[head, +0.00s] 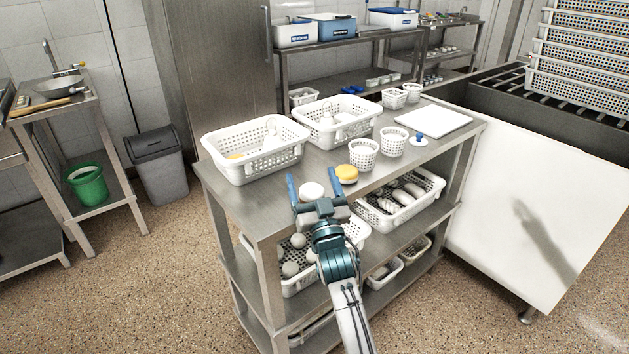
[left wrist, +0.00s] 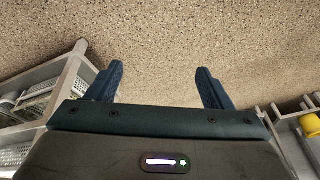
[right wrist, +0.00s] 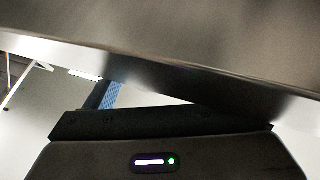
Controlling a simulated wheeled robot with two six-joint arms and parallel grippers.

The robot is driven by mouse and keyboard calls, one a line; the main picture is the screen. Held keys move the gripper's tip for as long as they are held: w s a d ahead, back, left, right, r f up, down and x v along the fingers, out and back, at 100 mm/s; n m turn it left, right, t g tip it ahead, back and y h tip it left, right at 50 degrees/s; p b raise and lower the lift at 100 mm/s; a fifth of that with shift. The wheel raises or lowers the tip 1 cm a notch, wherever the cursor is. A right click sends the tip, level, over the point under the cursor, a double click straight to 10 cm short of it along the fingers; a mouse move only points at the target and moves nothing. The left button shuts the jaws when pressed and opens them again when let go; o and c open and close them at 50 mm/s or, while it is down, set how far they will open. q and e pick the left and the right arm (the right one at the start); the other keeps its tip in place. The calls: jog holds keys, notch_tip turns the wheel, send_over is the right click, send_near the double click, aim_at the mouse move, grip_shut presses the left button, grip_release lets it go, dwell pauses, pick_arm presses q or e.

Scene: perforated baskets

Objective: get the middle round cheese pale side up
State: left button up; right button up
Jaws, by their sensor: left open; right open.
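A round white cheese (head: 311,190) lies on the steel table top near its front edge, pale face up. A round yellow cheese (head: 347,174) lies to its right, yellow face up. I cannot make out a third round cheese on the table. My right gripper (head: 314,181) is open, its blue fingers on either side of the white cheese in the head view; whether they touch it is unclear. The right wrist view shows one finger (right wrist: 108,95) and no cheese. My left gripper (left wrist: 157,82) is open and empty above the floor, outside the head view.
Perforated white baskets (head: 255,152) stand at the table's back left, small round baskets (head: 364,155) behind the yellow cheese. A white board (head: 433,118) and a blue-knobbed item (head: 419,140) are at the right. Shelves below hold more baskets. The front left table top is bare.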

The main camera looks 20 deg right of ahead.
aim_at(312, 200)
jog(key=shift+n+g, duration=0.3)
jog(key=shift+g, duration=0.2)
jog(key=f, duration=0.5)
jog(key=shift+w+f, duration=0.15)
jog(key=shift+w, duration=0.05)
jog(key=v, duration=0.1)
jog(key=p+v, duration=0.1)
jog(key=v, duration=0.1)
jog(key=shift+s+r, duration=0.25)
jog(key=shift+s, duration=0.05)
pick_arm(q)
jog(key=f, duration=0.1)
jog(key=w+f+p, duration=0.1)
jog(key=shift+a+f+g, duration=0.1)
jog(key=shift+f+g, duration=0.2)
pick_arm(e)
jog(key=s+t, duration=0.1)
jog(key=s, duration=0.5)
jog(key=shift+s+r, duration=0.25)
jog(key=shift+r, duration=0.1)
